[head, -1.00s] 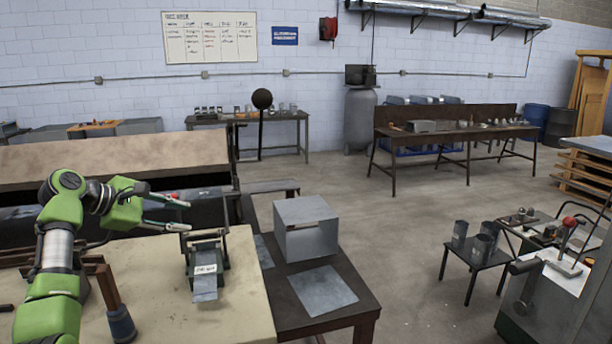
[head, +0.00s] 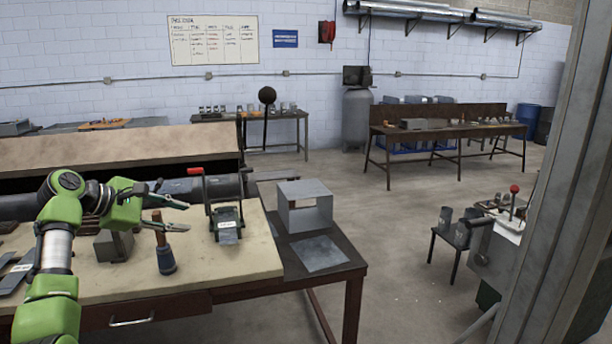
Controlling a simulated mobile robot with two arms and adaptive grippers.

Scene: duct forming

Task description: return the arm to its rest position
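My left arm comes in from the left over the workbench, and its green gripper (head: 180,193) points right. Its fingers are spread apart with nothing between them. It hangs above the bench top, left of a small dark bench tool (head: 227,219) with a metal strip and a label. A tool with a wooden handle and dark base (head: 165,257) stands upright on the bench below the gripper. My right gripper is not in the head view.
The wooden workbench (head: 130,283) fills the lower left. A sheet-metal box (head: 305,212) and a flat metal sheet (head: 318,254) lie on the dark side table. A grey post (head: 560,200) stands close at the right. The floor (head: 400,250) between is open.

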